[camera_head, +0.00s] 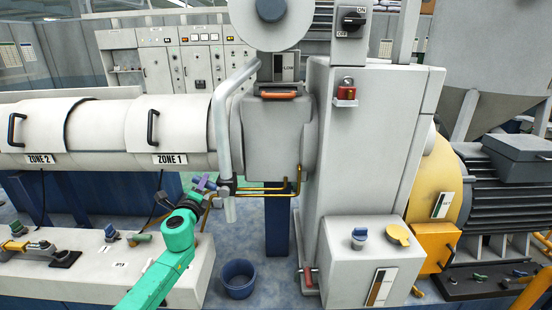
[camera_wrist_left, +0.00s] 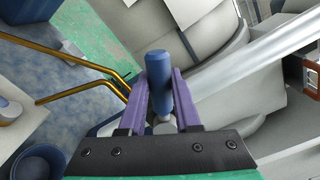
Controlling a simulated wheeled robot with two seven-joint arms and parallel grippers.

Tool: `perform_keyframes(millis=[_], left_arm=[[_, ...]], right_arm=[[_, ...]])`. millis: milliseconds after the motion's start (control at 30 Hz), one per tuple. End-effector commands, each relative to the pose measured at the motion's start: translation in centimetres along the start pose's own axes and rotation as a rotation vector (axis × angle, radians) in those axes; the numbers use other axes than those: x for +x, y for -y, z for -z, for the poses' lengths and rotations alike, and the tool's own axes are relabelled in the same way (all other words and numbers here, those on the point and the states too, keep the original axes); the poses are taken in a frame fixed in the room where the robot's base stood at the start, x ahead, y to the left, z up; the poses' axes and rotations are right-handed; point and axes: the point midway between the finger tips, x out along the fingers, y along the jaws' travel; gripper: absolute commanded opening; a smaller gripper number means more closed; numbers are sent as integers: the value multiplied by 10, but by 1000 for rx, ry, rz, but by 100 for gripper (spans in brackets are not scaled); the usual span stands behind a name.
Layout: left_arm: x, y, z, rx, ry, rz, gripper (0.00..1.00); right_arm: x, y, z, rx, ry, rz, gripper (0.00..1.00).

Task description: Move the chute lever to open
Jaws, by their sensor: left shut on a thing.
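My left gripper (camera_head: 205,183), with purple fingers on a teal arm, is beside the lower end of the bent grey pipe (camera_head: 224,130). In the left wrist view the gripper (camera_wrist_left: 160,100) has its fingers on either side of a blue cylindrical handle (camera_wrist_left: 159,70) and is shut on it. The handle's grey lower end shows between the fingers. I cannot tell from these frames whether this handle is the chute lever. An orange handle (camera_head: 279,95) sits on the grey block below a small labelled plate (camera_head: 286,67). No right gripper shows.
The barrel (camera_head: 182,130) marked ZONE 1 is above and left of the gripper. Thin brass pipes (camera_head: 270,190) run close by on the right. A blue bucket (camera_head: 238,278) stands on the floor below. A grey bench (camera_head: 100,265) with small valves is at left.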

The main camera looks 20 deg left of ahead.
Motion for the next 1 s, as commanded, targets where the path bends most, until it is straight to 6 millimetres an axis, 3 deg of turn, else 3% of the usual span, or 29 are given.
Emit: perform_keyframes(millis=[100,467,733,1000], left_arm=[[0,10,-1,97,-2,1,0],[0,12,0,135,-1,1,0],[0,32,4,382,-3,0,0],[0,31,7,432,-2,1,0]], right_arm=[[-12,0,1,0,0,0,0],[-14,0,1,0,0,0,0],[-39,-1,3,0,0,-1,0],[-39,-2,3,-1,0,-2,0]])
